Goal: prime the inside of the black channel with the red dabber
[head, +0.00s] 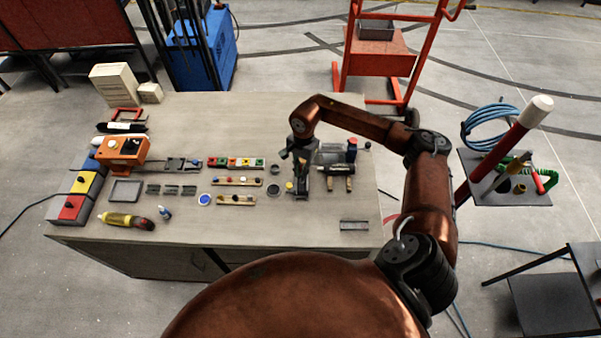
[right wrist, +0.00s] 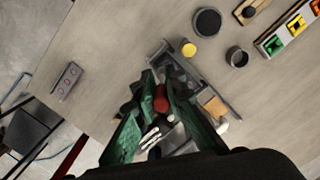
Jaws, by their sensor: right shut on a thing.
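My right gripper (head: 301,190) is over the right part of the bench. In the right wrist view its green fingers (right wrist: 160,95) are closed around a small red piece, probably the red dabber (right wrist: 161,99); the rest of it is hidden. A dark grey, channel-like piece (head: 354,225) lies near the bench's front right edge, apart from the gripper. It also shows in the right wrist view (right wrist: 66,80), with a few reddish spots. I cannot tell for certain that it is the black channel. My left gripper is not in view.
A dark rack (right wrist: 215,88) lies beneath and beside the right gripper. A yellow-topped piece (right wrist: 190,48), a dark disc (right wrist: 207,21) and a dark cup (right wrist: 237,57) stand close by. Colored blocks (head: 236,162) sit further left.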

